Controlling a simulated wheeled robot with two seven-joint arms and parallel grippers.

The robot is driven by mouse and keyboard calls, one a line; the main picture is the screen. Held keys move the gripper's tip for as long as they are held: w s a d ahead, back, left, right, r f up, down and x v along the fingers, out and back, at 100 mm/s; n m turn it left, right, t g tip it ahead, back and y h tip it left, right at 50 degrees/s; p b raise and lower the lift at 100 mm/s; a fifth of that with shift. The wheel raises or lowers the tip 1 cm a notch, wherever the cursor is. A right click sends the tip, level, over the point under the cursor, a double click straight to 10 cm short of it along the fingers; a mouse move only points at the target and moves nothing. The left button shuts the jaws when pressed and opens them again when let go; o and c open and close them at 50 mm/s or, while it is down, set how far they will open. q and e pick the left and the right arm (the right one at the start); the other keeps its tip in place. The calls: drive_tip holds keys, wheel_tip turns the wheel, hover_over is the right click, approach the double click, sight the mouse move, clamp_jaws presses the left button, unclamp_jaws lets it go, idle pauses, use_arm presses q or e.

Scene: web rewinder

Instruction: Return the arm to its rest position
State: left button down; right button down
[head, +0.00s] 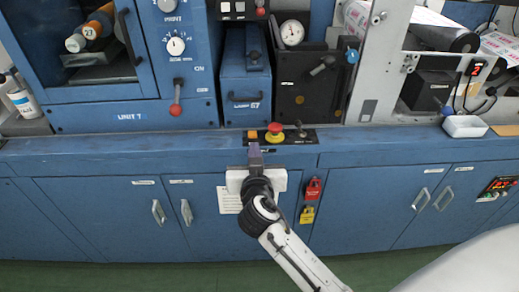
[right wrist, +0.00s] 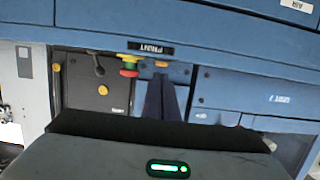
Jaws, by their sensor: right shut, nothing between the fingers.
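My right arm reaches up from the bottom of the head view, and its gripper (head: 254,150) is shut and empty. The fingers point at the front ledge of the blue machine, just below a small control panel (head: 300,136). In the right wrist view the closed fingers (right wrist: 166,98) show as two dark bars side by side, near the panel's buttons. I cannot tell whether the fingertips touch the machine. My left gripper is not in view.
The panel carries an orange square button (head: 252,134) and a red emergency knob (head: 275,128) on a yellow base. Red (head: 313,187) and yellow (head: 307,214) padlocks hang on the cabinet front. Blue cabinet doors (head: 110,210) fill the lower front. Green floor (head: 130,276) shows below.

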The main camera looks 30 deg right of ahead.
drive_tip(key=shift+s+a+r, duration=0.1)
drive_tip(key=shift+s, duration=0.05)
idle(0.4)
drive_tip(key=s+a+f+n+g+y, duration=0.2)
drive_tip(key=s+f+y, duration=0.1)
drive_tip(key=s+f, duration=0.5)
drive_tip(key=s+a+f+n+g+y, duration=0.1)
drive_tip(key=s+a+f+n+y, duration=0.3)
drive_tip(key=f, duration=0.5)
drive_tip(key=s+a+f+g+y, duration=0.1)
drive_tip(key=s+f, duration=0.2)
drive_tip(key=s, duration=0.5)
drive_tip(key=s+a+f+n+g+y, duration=0.1)
drive_tip(key=s+f, duration=0.2)
drive_tip(key=s, duration=0.4)
drive_tip(key=shift+s+a+f, duration=0.15)
drive_tip(key=shift+s+f, duration=0.15)
drive_tip(key=shift+s, duration=0.05)
